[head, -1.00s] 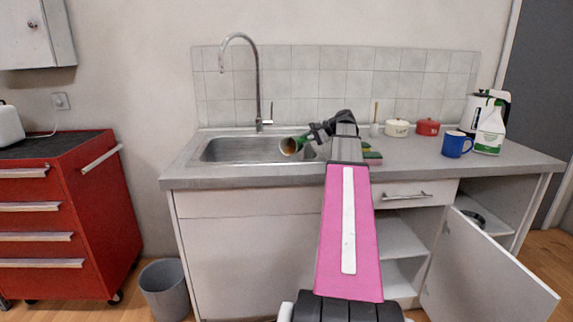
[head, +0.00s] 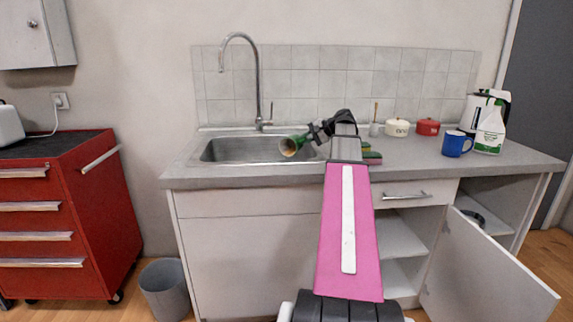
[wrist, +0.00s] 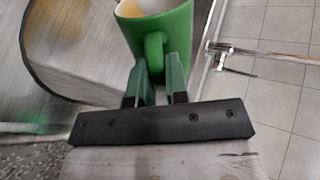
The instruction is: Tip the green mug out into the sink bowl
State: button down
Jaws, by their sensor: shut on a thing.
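The green mug (head: 298,142) is tipped on its side over the right part of the steel sink bowl (head: 225,150), its mouth facing left and toward the camera. Its inside looks brownish. My gripper (head: 313,134) is to the right of the mug. In the wrist view my gripper (wrist: 156,80) is shut on the handle of the mug (wrist: 172,35). That view shows a pale inner wall and some tan contents at the mouth. A yellow-brown patch lies on the steel sink bowl (wrist: 90,65). How much is left in the mug is hidden.
The tall faucet (head: 258,85) stands behind the bowl. Right of my arm are a sponge (head: 371,156), a cream pot (head: 397,127), a red pot (head: 428,127), a blue mug (head: 456,144) and a white bottle (head: 489,134). A cupboard door (head: 480,270) hangs open at lower right.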

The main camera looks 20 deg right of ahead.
jog(key=shift+s+a+r+n+t+h, duration=0.4)
jog(key=shift+s+n+t, duration=0.1)
jog(key=shift+n, duration=0.1)
dwell(0.8)
jog(key=shift+a, duration=0.1)
